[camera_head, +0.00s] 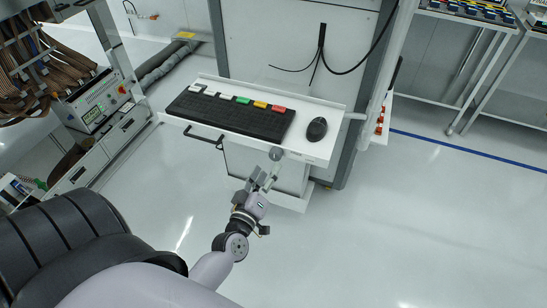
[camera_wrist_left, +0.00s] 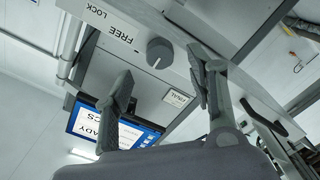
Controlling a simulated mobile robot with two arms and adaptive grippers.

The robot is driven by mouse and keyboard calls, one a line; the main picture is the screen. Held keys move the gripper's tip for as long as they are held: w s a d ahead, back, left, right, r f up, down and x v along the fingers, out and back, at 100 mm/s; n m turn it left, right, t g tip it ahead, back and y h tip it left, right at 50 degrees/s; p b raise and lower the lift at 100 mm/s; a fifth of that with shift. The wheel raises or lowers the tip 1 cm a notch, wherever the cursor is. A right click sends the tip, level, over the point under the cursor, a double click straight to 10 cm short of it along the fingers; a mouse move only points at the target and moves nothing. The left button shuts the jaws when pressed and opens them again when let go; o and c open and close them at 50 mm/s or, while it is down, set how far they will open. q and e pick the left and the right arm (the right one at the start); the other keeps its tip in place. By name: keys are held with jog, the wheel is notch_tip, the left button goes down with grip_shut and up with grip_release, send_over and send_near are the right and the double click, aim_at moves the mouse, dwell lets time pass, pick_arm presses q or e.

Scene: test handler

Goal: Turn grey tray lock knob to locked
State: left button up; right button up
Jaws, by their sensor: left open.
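The grey tray lock knob (camera_head: 277,153) is a small round knob on the front edge of the light grey tray (camera_head: 306,148), near its right end. In the left wrist view the dark knob (camera_wrist_left: 160,52) sits beside the printed words FREE and LOCK (camera_wrist_left: 110,24). Which word it points at I cannot tell. My left gripper (camera_head: 268,176) is just below and in front of the knob. In the left wrist view its two fingers (camera_wrist_left: 162,78) are spread apart and empty, with the knob beyond the gap between them. My right gripper is not in view.
A black keyboard (camera_head: 230,115) with coloured blocks and a black mouse (camera_head: 316,129) lie on the tray. A dark handle (camera_head: 203,137) sticks out of the tray front, left of the knob. A blue-framed screen (camera_wrist_left: 110,130) shows in the wrist view. The floor right is clear.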

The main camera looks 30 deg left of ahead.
aim_at(274, 158)
pick_arm(q)
jog(key=shift+x, duration=2.7)
jog(key=shift+c, duration=0.2)
jog(key=c, duration=1.1)
